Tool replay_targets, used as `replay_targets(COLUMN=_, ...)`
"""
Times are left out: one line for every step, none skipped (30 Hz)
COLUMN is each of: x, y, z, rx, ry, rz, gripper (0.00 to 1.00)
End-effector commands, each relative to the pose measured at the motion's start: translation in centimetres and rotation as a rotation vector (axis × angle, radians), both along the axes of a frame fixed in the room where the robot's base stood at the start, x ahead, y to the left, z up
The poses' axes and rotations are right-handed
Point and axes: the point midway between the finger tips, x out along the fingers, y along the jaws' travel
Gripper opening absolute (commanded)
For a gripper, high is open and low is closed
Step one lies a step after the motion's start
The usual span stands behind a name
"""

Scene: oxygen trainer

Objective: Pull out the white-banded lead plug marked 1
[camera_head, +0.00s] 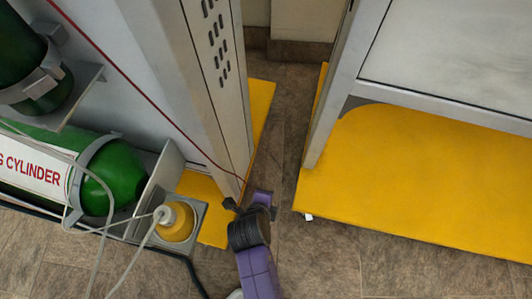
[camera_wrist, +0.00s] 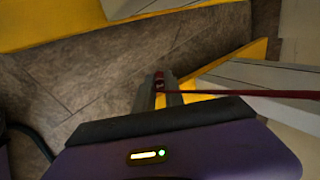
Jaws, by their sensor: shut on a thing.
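My purple and black gripper (camera_head: 250,204) is at the lower middle of the head view, beside the foot of a grey metal post. A thin dark red lead (camera_head: 136,103) runs down across the grey panel to it. In the wrist view, my gripper (camera_wrist: 160,90) is shut on a small dark red plug (camera_wrist: 158,78), and the red lead (camera_wrist: 240,93) runs off to the right. I cannot make out a white band or a number 1 on the plug. The plug sits clear of any visible socket.
A metal-framed unit (camera_head: 445,60) stands at the right above a yellow mat (camera_head: 400,190). Brown floor (camera_head: 325,255) lies open between.

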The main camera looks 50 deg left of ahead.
Motion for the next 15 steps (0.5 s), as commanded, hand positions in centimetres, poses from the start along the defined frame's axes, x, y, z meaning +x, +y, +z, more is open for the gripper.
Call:
replay_targets(x=0.01, y=0.02, z=0.07, rx=0.0, ry=0.0, rz=0.0, gripper=0.0)
replay_targets(x=0.01, y=0.01, z=0.09, rx=0.0, ry=0.0, rz=0.0, gripper=0.0)
replay_targets(x=0.02, y=0.0, z=0.11, rx=0.0, ry=0.0, rz=-0.001, gripper=0.0)
replay_targets(x=0.02, y=0.0, z=0.11, rx=0.001, ry=-0.001, rz=0.0, gripper=0.0)
replay_targets(x=0.02, y=-0.01, z=0.11, rx=0.001, ry=-0.001, rz=0.0, gripper=0.0)
replay_targets(x=0.02, y=-0.01, z=0.11, rx=0.001, ry=-0.001, rz=0.0, gripper=0.2)
replay_targets(x=0.03, y=-0.01, z=0.1, rx=0.001, ry=-0.001, rz=0.0, gripper=0.25)
replay_targets(x=0.03, y=-0.01, z=0.1, rx=0.001, ry=-0.001, rz=0.0, gripper=0.31)
replay_targets(x=0.03, y=-0.01, z=0.1, rx=0.001, ry=-0.001, rz=0.0, gripper=0.39)
replay_targets(x=0.03, y=-0.01, z=0.1, rx=0.001, ry=-0.001, rz=0.0, gripper=0.39)
replay_targets(x=0.04, y=-0.02, z=0.09, rx=0.001, ry=-0.001, rz=0.0, gripper=0.39)
replay_targets(x=0.04, y=-0.02, z=0.08, rx=0.001, ry=-0.001, rz=0.0, gripper=0.39)
replay_targets(x=0.04, y=-0.02, z=0.08, rx=0.001, ry=-0.001, rz=0.0, gripper=0.39)
replay_targets(x=0.04, y=-0.02, z=0.08, rx=0.001, ry=-0.001, rz=0.0, gripper=0.39)
replay_targets(x=0.04, y=-0.02, z=0.08, rx=0.001, ry=-0.001, rz=0.0, gripper=0.39)
